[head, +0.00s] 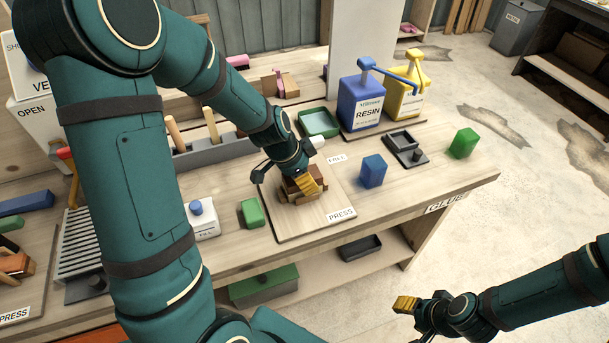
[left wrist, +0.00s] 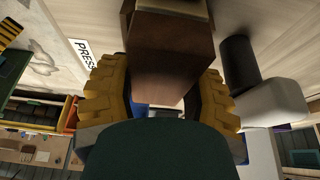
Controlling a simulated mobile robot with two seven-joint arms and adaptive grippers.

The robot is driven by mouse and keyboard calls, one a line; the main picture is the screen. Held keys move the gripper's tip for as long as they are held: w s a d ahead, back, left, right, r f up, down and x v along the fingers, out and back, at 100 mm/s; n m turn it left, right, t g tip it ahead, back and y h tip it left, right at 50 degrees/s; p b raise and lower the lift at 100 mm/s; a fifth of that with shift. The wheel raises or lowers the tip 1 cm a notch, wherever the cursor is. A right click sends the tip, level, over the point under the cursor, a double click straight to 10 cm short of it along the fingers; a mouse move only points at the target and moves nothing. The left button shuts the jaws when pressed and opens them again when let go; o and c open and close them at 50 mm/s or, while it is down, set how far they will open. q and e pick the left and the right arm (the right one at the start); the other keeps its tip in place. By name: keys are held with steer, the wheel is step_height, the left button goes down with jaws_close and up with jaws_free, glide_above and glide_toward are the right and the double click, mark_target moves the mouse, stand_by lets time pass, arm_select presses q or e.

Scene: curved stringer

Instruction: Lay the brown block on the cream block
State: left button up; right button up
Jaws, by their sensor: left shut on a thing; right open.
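My left gripper (head: 306,184) is over the board marked PRESS (head: 262,222), with its yellow fingers shut on the brown block (left wrist: 170,65). In the left wrist view the block sits between the two fingers. In the head view the brown block (head: 290,187) is partly hidden by the fingers. Lighter wood, which looks like the cream block (head: 304,199), shows just below it on the board. I cannot tell whether the two blocks touch. My right gripper (head: 418,310) is open and empty, off the bench at lower right.
A blue block (head: 373,171) stands right of the board, a green block (head: 251,213) left of it. A green tray (head: 319,122), the blue resin bottle (head: 361,104) and a yellow bottle (head: 407,95) stand behind. A dark tray (head: 404,142) and another green block (head: 464,143) are farther right.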

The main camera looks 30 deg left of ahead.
arm_select(q)
steer(key=shift+f, duration=0.2)
steer(key=o, duration=1.5)
steer(key=shift+r, duration=0.1)
steer(key=shift+w+r+p, duration=0.15)
steer(key=shift+r+p, duration=0.25)
steer(key=shift+r, duration=0.4)
steer(key=shift+r+p, duration=2.3)
steer(key=shift+r, duration=0.85)
